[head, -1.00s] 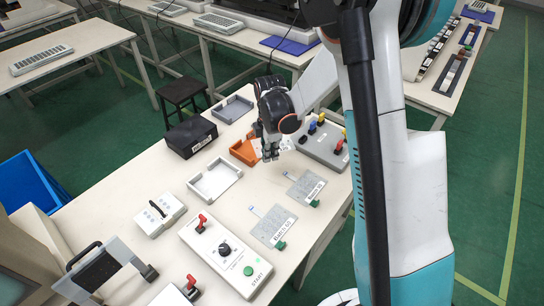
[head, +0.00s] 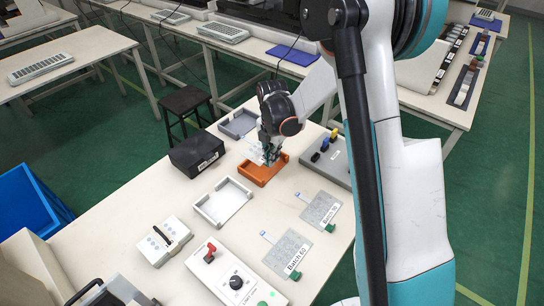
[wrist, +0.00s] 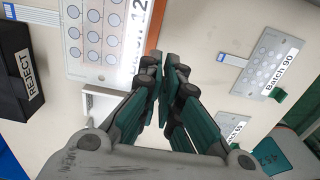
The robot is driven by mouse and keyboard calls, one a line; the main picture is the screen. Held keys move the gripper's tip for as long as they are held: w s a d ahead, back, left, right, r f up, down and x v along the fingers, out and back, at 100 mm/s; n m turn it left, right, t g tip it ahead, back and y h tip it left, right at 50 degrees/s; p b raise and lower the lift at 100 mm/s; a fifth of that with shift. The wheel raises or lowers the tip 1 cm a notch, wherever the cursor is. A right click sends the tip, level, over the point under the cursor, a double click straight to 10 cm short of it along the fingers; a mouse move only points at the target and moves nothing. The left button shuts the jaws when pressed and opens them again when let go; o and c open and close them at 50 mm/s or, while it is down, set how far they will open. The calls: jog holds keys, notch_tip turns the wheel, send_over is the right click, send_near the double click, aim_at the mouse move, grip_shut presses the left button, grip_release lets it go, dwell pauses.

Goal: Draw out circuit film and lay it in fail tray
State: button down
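My gripper (head: 268,160) is over the orange tray (head: 262,174) in the head view. A pale circuit film (head: 254,154) is at its fingertips, above that tray. In the wrist view the film (wrist: 98,40) looks large and close, with round keys, a "Batch 12" label and a striped ribbon tail. The fingers (wrist: 166,62) are nearly together at its label-end corner; the grip itself is mostly hidden. An empty-looking white tray (head: 223,203) and a grey tray (head: 238,124) stand on either side. No tray label reads as fail.
A black box (head: 196,152) marked REJECT (wrist: 31,73) sits left of the trays. Two films with green tabs, Batch 60 (head: 287,253) and Batch 90 (wrist: 268,62), lie to the right. A switch panel (head: 235,275) is in front.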

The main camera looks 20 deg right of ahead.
aim_at(272, 180)
jog(key=shift+f, duration=0.1)
jog(key=shift+f+b, duration=3.2)
jog(key=shift+f, duration=0.85)
jog(key=shift+f+b, duration=0.35)
jog(key=c, duration=1.7)
grip_release()
jog(key=shift+r, duration=0.1)
notch_tip(272, 180, up, 12)
jog(key=shift+f, duration=0.1)
